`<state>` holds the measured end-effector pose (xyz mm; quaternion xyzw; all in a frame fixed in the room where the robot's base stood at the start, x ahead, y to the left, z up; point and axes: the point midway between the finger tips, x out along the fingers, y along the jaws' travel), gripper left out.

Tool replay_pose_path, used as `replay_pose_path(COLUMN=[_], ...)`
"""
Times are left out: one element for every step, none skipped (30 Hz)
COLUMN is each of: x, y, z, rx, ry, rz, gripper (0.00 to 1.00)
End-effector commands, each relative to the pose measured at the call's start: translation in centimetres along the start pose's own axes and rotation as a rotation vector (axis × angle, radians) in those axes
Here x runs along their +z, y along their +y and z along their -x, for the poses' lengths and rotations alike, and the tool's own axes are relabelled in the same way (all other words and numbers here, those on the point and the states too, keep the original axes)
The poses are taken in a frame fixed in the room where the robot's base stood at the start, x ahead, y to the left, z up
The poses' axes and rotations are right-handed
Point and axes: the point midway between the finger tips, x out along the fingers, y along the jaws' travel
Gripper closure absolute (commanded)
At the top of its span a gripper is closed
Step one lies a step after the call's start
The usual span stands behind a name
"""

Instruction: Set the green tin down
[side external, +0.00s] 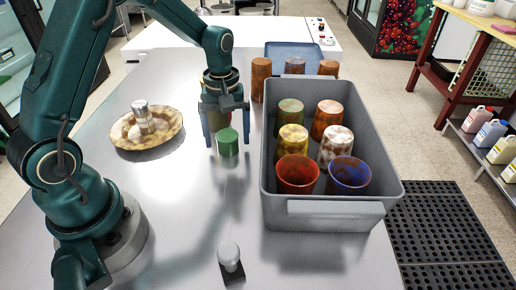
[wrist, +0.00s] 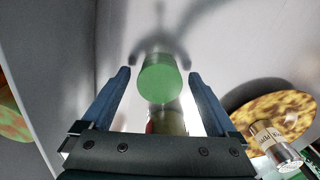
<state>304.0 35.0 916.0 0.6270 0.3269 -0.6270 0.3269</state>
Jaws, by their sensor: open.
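The green tin (side external: 228,143) stands upright on the metal table, left of the grey bin. My gripper (side external: 227,136) points down over it, its blue fingers apart on either side. In the wrist view, the tin's round green top (wrist: 160,78) shows near the fingertips (wrist: 159,74), with a gap on each side. My gripper is open and holds nothing. Whether the tin sits fully between the fingertips or just beyond them is hard to tell.
The grey bin (side external: 335,208) holds several cups. A spotted plate (side external: 120,142) carries a small jar (side external: 143,115) at left. Orange cups (side external: 261,80) stand behind the bin. A white-knobbed object (side external: 229,255) is at the front.

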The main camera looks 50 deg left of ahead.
Motion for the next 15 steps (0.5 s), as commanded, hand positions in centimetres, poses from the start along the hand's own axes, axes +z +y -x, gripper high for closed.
replay_pose_path(x=[-0.1, -0.1, -0.1, -0.1, -0.1, -0.1, -0.1, -0.1, -0.1, -0.1, -0.1, -0.1, -0.1, -0.1, -0.1], y=[0.1, 0.1, 0.1, 0.1, 0.1, 0.1, 0.1, 0.1, 0.1, 0.1, 0.1, 0.1, 0.1, 0.1, 0.1], z=[0.9, 1.4, 2.2, 2.9, 3.6, 4.5, 5.1, 5.8, 6.6, 7.2, 7.8, 8.4, 8.9, 9.3, 9.8], rx=[0.005, 0.005, 0.005, 0.006, 0.006, 0.006, 0.006, 0.006, 0.005, 0.006, 0.006, 0.005, 0.005, 0.004, 0.004], ry=[0.005, 0.006, 0.006, 0.007, 0.007, 0.007, 0.007, 0.008, 0.006, 0.007, 0.007, 0.006, 0.005, 0.005, 0.004], rz=[0.0, 0.0, 0.0, 0.0, 0.0, 0.0, 0.0, 0.0, 0.0, 0.0, 0.0, 0.0, 0.0, 0.0, 0.0], gripper=[0.06, 0.06, 0.06, 0.06, 0.06, 0.06, 0.06, 0.06, 0.06, 0.06, 0.06, 0.06, 0.06, 0.06, 0.06])
